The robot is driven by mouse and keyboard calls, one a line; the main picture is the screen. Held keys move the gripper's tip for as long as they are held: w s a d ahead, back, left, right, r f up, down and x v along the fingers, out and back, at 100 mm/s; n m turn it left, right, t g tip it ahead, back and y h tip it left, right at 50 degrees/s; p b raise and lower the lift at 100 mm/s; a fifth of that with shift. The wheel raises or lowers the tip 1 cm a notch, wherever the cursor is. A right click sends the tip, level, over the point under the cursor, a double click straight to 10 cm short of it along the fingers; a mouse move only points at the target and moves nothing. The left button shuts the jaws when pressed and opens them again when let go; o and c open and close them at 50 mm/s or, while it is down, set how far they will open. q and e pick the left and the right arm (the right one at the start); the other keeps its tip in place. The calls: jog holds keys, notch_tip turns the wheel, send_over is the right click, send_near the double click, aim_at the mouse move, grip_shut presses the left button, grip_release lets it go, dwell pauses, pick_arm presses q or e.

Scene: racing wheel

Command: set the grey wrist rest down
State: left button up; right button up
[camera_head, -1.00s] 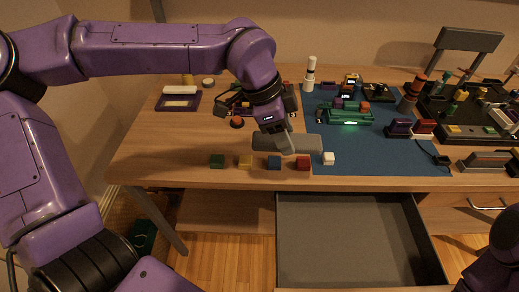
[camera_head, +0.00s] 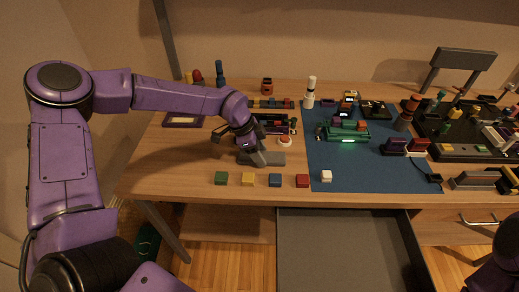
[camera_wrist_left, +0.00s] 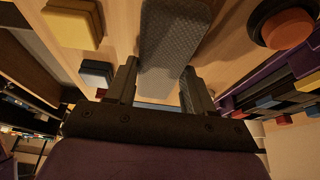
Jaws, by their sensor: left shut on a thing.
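The grey wrist rest (camera_head: 275,159) is a long rounded bar at the bare wooden part of the table, left of the blue mat and behind the row of cubes. It lies low, at or just above the tabletop; I cannot tell whether it touches. My left gripper (camera_head: 258,154) is shut on it from above. In the left wrist view the wrist rest (camera_wrist_left: 172,38) stretches away from between the two fingers (camera_wrist_left: 158,88). Part of it is hidden by the fingers. Only part of my right arm shows at the lower right of the head view; its gripper is out of sight.
A green cube (camera_head: 221,178), yellow cube (camera_head: 248,179), blue cube (camera_head: 275,180), red cube (camera_head: 302,181) and white cube (camera_head: 326,176) line the front edge. The drawer (camera_head: 340,250) below is open.

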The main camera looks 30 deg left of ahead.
pick_arm(q)
jog(key=o, duration=1.1)
jog(key=b+v, duration=0.1)
jog(key=v, duration=1.1)
jog(key=shift+d, duration=0.1)
